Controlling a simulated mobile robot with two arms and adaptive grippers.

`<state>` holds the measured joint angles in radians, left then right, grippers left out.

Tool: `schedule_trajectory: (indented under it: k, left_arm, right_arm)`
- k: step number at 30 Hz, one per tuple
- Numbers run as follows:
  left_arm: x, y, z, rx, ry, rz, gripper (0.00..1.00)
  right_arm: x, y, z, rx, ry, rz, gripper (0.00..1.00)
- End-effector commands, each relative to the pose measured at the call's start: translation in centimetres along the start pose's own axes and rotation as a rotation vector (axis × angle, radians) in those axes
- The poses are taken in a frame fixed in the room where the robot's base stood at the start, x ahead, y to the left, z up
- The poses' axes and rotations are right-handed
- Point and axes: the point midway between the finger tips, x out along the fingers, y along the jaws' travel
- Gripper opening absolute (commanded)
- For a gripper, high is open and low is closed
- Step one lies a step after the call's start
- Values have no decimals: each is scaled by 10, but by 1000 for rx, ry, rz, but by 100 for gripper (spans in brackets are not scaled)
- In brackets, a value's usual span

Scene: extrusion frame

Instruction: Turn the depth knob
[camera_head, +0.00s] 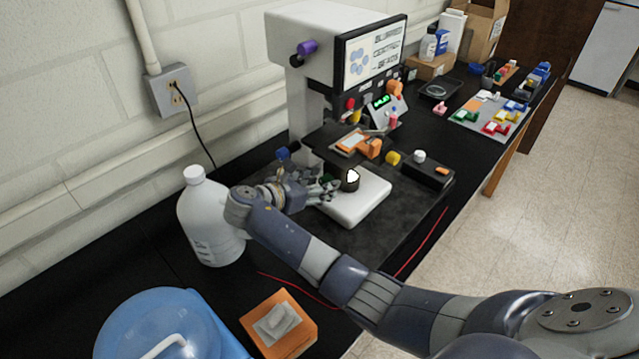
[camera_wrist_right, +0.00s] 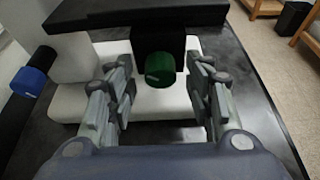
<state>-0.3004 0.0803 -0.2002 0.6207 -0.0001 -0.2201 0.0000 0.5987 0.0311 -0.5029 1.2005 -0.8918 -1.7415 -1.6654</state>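My right gripper (camera_head: 325,188) reaches in from the right to the base of a grey machine (camera_head: 320,28) with a screen. In the right wrist view its two fingers (camera_wrist_right: 161,72) are spread wide, with a dark green knob (camera_wrist_right: 160,70) between them near the tips. A gap shows on each side of the knob. A blue knob (camera_wrist_right: 28,82) sticks out at the left of that view; it also shows in the head view (camera_head: 283,153). A purple knob (camera_head: 307,47) is high on the machine's side. No readable label shows which is the depth knob. My left gripper is out of view.
A white jug (camera_head: 210,220) stands close beside my right gripper. A blue container (camera_head: 160,325) and an orange block (camera_head: 280,325) are in front. A white base plate (camera_head: 357,205) lies beneath the machine. Coloured parts (camera_head: 490,118) lie farther along the black bench.

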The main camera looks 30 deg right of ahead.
Motion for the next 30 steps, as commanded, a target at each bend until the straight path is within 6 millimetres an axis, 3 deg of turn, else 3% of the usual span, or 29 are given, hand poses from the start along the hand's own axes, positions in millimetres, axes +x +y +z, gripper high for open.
schedule_trajectory:
  k: [8,21,30]
  left_arm:
    - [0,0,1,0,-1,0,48]
    - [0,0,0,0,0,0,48]
    - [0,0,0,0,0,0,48]
  right_arm:
    - [-12,1,0,2,0,3,48]
    - [-99,1,0,1,0,2,48]
    - [-121,0,0,0,-1,1,48]
